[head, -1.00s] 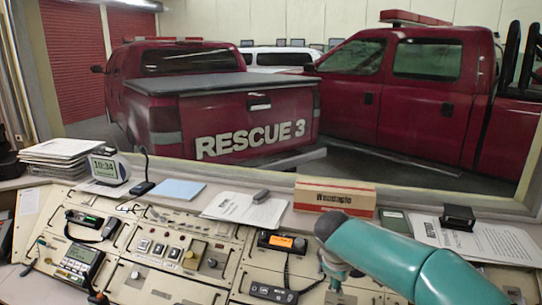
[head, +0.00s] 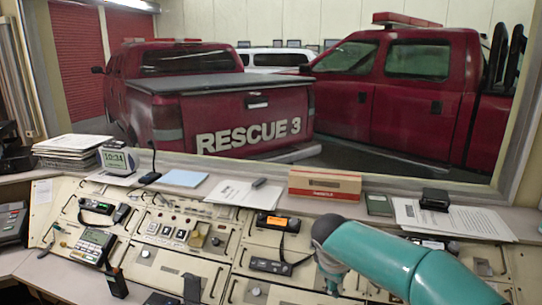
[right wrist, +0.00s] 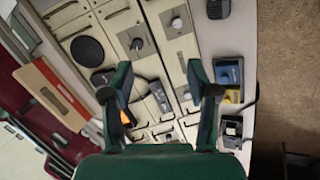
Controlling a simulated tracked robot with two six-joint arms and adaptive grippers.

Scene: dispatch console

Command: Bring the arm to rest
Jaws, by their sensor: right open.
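My right arm, teal, comes in from the lower right of the head view and reaches over the console. Its gripper (head: 332,278) hangs below the dark wrist joint and is mostly hidden by it. In the right wrist view the right gripper (right wrist: 158,78) is open, with two dark green fingers wide apart. Nothing is held between them; console panels (right wrist: 136,22) show beyond the gap. My left gripper is in neither view.
The sloped console (head: 150,262) fills the foreground with radios, knobs and handsets. Beyond the window stand red trucks (head: 225,115).

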